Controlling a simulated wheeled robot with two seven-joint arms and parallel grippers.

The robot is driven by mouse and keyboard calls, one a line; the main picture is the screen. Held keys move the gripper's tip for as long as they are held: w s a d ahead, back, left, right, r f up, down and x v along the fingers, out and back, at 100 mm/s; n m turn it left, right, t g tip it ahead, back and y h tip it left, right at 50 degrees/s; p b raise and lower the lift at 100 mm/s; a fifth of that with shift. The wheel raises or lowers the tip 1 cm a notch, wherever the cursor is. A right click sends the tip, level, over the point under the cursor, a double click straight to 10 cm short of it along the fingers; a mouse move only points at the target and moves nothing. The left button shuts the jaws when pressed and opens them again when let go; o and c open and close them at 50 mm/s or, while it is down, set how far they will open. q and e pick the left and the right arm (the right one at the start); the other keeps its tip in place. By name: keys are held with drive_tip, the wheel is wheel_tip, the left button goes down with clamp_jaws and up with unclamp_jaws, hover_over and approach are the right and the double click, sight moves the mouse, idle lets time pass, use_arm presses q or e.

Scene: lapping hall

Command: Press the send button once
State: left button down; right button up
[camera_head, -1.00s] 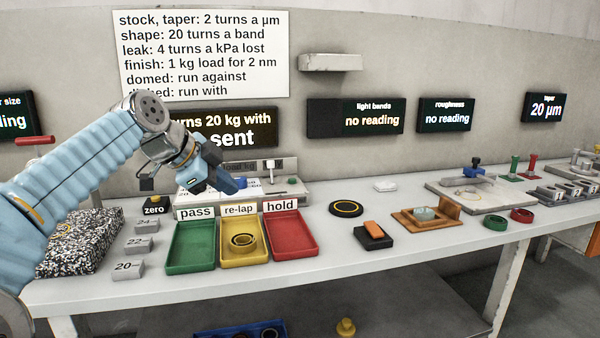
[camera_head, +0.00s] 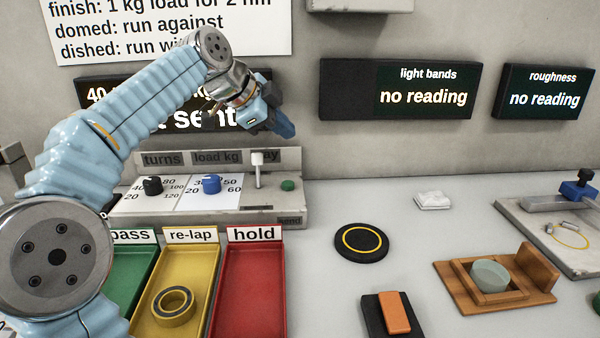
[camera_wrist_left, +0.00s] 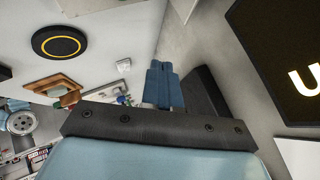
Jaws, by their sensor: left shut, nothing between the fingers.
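The send button is a small green button (camera_head: 288,185) on the right end of the grey control panel (camera_head: 270,213), above a label reading "send". My left gripper (camera_head: 286,130) is shut and empty, in the air above the panel's right end, apart from the button in the picture. Its closed blue fingers (camera_wrist_left: 163,85) also show in the left wrist view, where I cannot make out the button. The dark display (camera_head: 262,118) behind my arm shows "sent" at the end of a line; part of its text is hidden. My right gripper is not in view.
The panel also carries a black knob (camera_head: 152,186), a blue knob (camera_head: 211,184) and a white-topped lever (camera_head: 257,168) just left of the button. Green, yellow and red trays (camera_head: 248,300) stand in front. A black disc (camera_head: 361,242) lies to the right, with clear bench around it.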

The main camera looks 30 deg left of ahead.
use_arm(q)
drive_tip(key=shift+w, duration=0.15)
hover_over(285, 184)
wheel_tip(285, 184, down, 6)
drive_tip(key=shift+r, duration=0.25)
wheel_tip(285, 184, down, 2)
drive_tip(key=shift+f+b, duration=0.25)
drive_tip(key=shift+b, duration=0.75)
drive_tip(key=shift+f+b, duration=0.4)
idle(1.1)
drive_tip(key=shift+f+b, duration=0.4)
drive_tip(key=shift+b, duration=0.05)
